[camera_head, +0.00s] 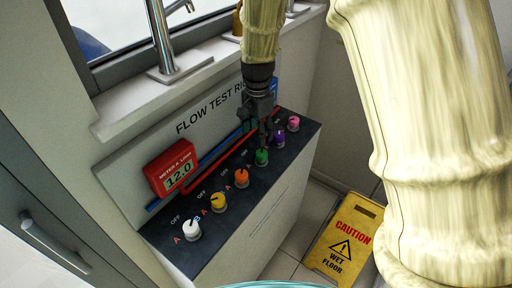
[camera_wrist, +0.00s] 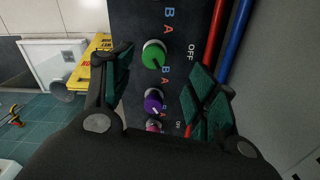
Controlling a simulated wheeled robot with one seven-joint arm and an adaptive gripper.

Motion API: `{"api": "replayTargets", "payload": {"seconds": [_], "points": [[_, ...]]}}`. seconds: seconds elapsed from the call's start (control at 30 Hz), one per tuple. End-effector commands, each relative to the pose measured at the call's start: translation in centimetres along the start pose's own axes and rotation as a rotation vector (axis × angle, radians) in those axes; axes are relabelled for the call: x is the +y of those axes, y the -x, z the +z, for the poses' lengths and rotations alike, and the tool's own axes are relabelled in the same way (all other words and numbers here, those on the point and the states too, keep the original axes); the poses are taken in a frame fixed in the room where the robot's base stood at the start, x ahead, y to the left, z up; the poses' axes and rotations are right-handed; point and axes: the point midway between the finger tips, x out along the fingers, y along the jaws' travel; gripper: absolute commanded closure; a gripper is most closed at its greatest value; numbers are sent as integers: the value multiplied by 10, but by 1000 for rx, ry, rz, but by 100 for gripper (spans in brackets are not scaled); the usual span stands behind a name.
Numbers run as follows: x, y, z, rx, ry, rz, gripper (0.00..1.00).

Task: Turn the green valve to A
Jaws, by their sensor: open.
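The green valve (camera_head: 262,157) is a round knob on the dark top panel of the flow test rig, between the orange and purple knobs. My gripper (camera_head: 262,135) is just above the green valve in the head view. In the wrist view my gripper (camera_wrist: 165,75) has its two dark green finger pads spread wide, with the green valve between and beyond them, seemingly untouched.
The orange (camera_head: 241,178), yellow (camera_head: 218,202) and white (camera_head: 192,230) knobs stand to one side. The purple (camera_head: 279,139) and pink (camera_head: 293,123) knobs stand close on the other. A red meter (camera_head: 171,168) reads 12.0. A yellow caution sign (camera_head: 345,240) stands on the floor.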

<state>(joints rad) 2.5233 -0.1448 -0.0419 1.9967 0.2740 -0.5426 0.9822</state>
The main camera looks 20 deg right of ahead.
Motion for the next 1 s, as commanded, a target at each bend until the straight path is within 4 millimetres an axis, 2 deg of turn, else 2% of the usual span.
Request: {"api": "replayTargets", "payload": {"seconds": [0.17, 0.47, 0.6, 0.8, 1.0], "points": [[3, -23, -3, -5, -5, 2, 42], [-2, -58, 7, 5, 2, 4, 42], [-1, -73, 3, 1, 1, 2, 42], [1, -87, -1, -2, 0, 0, 42], [-1, -91, 2, 0, 3, 0, 42]]}}
